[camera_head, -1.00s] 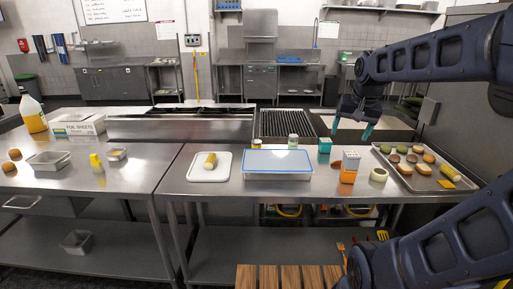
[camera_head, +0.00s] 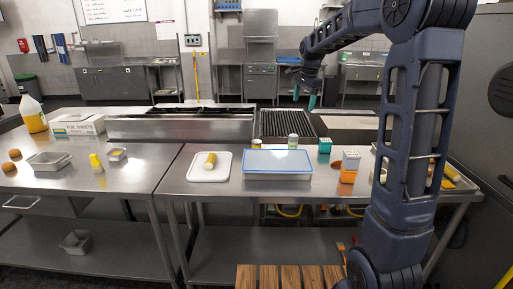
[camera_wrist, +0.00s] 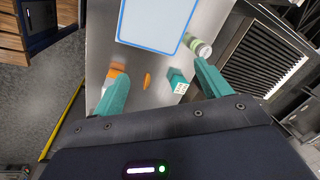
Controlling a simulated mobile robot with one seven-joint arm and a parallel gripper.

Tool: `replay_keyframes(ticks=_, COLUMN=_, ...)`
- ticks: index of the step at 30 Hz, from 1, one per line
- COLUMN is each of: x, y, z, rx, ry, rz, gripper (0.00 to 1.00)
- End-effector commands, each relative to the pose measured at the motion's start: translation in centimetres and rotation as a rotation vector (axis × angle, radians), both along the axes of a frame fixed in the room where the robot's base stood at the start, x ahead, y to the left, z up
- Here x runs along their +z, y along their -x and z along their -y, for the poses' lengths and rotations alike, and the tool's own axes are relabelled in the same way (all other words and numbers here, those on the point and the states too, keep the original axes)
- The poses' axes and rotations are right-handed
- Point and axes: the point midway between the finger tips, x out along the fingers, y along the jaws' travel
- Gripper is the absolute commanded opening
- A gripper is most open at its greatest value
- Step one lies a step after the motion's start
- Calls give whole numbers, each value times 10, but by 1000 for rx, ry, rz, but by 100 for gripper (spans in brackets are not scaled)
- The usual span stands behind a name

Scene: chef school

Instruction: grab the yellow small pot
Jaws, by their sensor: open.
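A small yellow item (camera_head: 96,163), shaped like a squat bottle or pot, stands on the left steel table. A small jar with a yellowish body (camera_head: 257,144) stands behind the blue-edged tray on the right table. I cannot tell for sure which of these is the yellow small pot. My gripper (camera_head: 304,98) is open and empty, raised above the right table near the grill, well to the right of the yellow item. In the wrist view my gripper (camera_wrist: 157,76) has its teal fingers spread over the table, with neither yellow item clearly visible.
The right table holds a white board (camera_head: 197,174) with a yellow cylinder, a blue-edged tray (camera_head: 278,162), a teal box (camera_head: 325,146) and an orange-and-white box (camera_head: 349,166). A metal pan (camera_head: 48,161) and foil box (camera_head: 78,125) are on the left table. My arm hides part of the right side.

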Motion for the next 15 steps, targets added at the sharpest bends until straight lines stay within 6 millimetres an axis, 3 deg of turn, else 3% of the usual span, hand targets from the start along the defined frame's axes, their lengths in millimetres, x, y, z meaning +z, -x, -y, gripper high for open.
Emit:
replay_keyframes(ticks=3, x=-15, y=-35, z=-20, rx=-83, ry=-11, rz=-29, gripper=76)
replay_keyframes(ticks=15, x=-81, y=-133, z=-90, rx=-376, ry=-26, rz=-110, gripper=76)
